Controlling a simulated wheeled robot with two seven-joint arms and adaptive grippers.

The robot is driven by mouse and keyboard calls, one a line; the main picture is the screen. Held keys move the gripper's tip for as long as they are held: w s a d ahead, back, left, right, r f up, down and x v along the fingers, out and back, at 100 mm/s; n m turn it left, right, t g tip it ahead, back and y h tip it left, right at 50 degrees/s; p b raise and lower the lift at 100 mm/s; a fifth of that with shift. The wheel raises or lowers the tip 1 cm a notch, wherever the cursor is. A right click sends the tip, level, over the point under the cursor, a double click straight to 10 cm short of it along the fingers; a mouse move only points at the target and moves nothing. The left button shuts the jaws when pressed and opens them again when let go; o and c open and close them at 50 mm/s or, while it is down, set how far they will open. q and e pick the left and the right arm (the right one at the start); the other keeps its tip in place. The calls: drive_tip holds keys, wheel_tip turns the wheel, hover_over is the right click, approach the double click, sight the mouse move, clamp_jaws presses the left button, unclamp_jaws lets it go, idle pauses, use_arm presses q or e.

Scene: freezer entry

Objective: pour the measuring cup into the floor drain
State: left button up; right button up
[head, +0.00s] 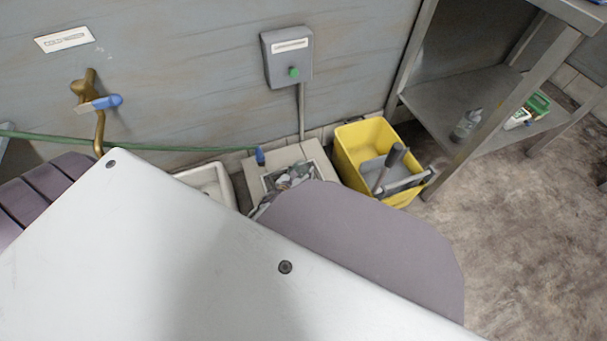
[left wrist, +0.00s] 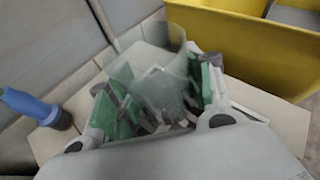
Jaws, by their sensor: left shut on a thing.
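The measuring cup (left wrist: 150,80) is clear and translucent. It shows in the left wrist view between the green-padded fingers of my left gripper (left wrist: 160,100), which is shut on it. In the head view my left gripper (head: 290,180) is small and partly hidden by my own arm, and the cup is hard to make out there. The gripper is over or close by the floor drain (head: 316,155), a square opening in pale tiles by the wall. The drain's inside is mostly hidden. I cannot tell the cup's exact tilt or contents. My right gripper is not in view.
A yellow mop bucket (head: 352,150) stands just right of the drain. A green hose (head: 190,148) with a blue nozzle (head: 260,157) ends left of it. A white basin (head: 212,182) is further left. A metal shelf (head: 470,95) stands right. Floor (head: 530,230) at right is clear.

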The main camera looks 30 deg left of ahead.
use_arm(q)
drive_tip(key=shift+a+m+y+b, duration=0.25)
drive_tip(key=shift+m+y+b, duration=0.15)
drive_tip(key=shift+m, duration=0.1)
idle(0.3)
